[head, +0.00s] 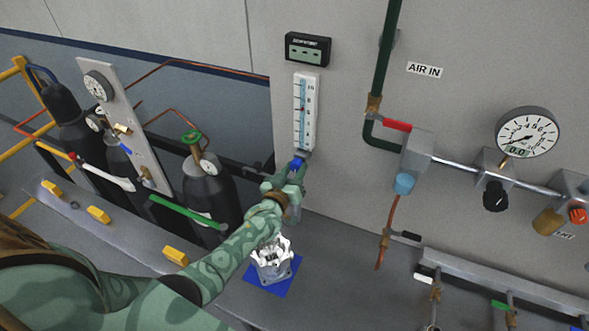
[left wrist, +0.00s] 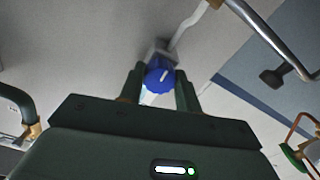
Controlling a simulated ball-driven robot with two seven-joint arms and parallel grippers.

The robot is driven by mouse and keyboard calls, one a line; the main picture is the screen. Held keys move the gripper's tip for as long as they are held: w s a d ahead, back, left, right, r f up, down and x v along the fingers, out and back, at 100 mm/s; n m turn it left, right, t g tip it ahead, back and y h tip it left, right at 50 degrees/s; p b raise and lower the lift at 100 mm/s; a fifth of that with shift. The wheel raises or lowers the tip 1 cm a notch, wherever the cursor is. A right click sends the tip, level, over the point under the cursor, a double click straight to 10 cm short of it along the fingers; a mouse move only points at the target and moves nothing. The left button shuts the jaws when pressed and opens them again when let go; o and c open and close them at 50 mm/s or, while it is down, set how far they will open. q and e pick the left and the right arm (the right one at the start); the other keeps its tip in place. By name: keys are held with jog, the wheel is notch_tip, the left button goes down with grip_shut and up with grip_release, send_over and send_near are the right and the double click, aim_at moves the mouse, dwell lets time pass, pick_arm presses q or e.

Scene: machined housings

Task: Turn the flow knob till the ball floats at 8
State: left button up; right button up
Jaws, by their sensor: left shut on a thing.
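The flow meter (head: 305,125) is a tall white tube plate with a blue scale, upright on the grey wall panel in the head view. The blue flow knob (head: 298,161) is at the meter's foot and shows in the left wrist view (left wrist: 159,74), with a white pointer line tilted slightly right of upright. My left gripper (head: 295,171) is shut on the knob, a finger on each side. My right gripper is out of view.
A dark digital display (head: 307,49) hangs above the meter. A silver machined housing (head: 271,262) stands on a blue mat below my left forearm. Gas cylinders (head: 207,186) stand to the left. Air piping, a dial gauge (head: 527,133) and a black knob (head: 496,196) are to the right.

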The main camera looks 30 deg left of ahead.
pick_arm(q)
jog(key=m, duration=0.3)
jog(key=shift+f+m, duration=0.2)
jog(key=shift+m, duration=2)
jog(key=o, duration=1)
jog(key=shift+r, duration=0.1)
jog(key=shift+c, duration=0.2)
jog(key=s, duration=1.6)
jog(key=shift+s+d, duration=0.2)
jog(key=shift+d, duration=0.25)
